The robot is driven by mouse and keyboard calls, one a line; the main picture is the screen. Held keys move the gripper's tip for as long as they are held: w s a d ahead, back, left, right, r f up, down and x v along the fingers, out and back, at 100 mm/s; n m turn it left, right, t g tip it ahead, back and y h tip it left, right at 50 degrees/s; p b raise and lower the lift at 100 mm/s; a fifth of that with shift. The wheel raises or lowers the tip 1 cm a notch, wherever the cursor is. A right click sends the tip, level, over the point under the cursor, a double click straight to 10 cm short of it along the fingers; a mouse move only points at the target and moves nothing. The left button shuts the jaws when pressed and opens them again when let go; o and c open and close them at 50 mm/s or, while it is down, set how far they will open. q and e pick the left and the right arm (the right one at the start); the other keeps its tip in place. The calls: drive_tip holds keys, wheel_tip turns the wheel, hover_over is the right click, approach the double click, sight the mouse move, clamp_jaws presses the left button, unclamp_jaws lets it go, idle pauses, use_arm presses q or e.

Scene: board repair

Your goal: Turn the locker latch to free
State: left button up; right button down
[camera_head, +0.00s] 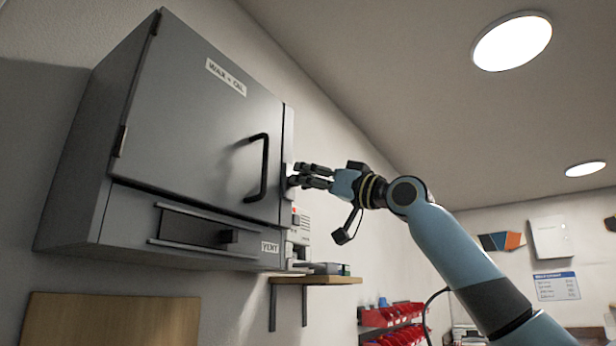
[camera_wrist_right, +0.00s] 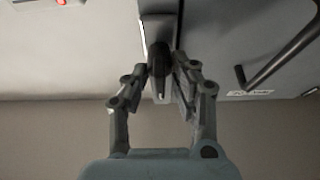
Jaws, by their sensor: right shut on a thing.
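The grey locker (camera_head: 200,120) hangs on the wall at the left in the head view, its door closed, with a black bar handle (camera_head: 264,168) and a label at the top. My right gripper (camera_head: 296,175) is at the locker's right edge, just right of the handle. In the right wrist view the gripper (camera_wrist_right: 166,88) is shut on a dark latch (camera_wrist_right: 158,58) that stands on a pale plate at the locker's edge. The fingers hide part of the latch, and I cannot tell its exact angle. My left gripper is not in view.
A wooden shelf (camera_head: 316,280) with small items sits under the locker's right side. Red bins (camera_head: 392,315) stand farther back. The space right of my forearm is open.

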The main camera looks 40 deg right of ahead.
idle(0.4)
drive_tip(key=c, duration=1.4)
unclamp_jaws()
drive_tip(key=shift+w, duration=0.1)
drive_tip(key=v, duration=0.7)
drive_tip(key=shift+s, duration=0.25)
drive_tip(key=shift+f, duration=0.15)
drive_tip(key=shift+d, duration=0.1)
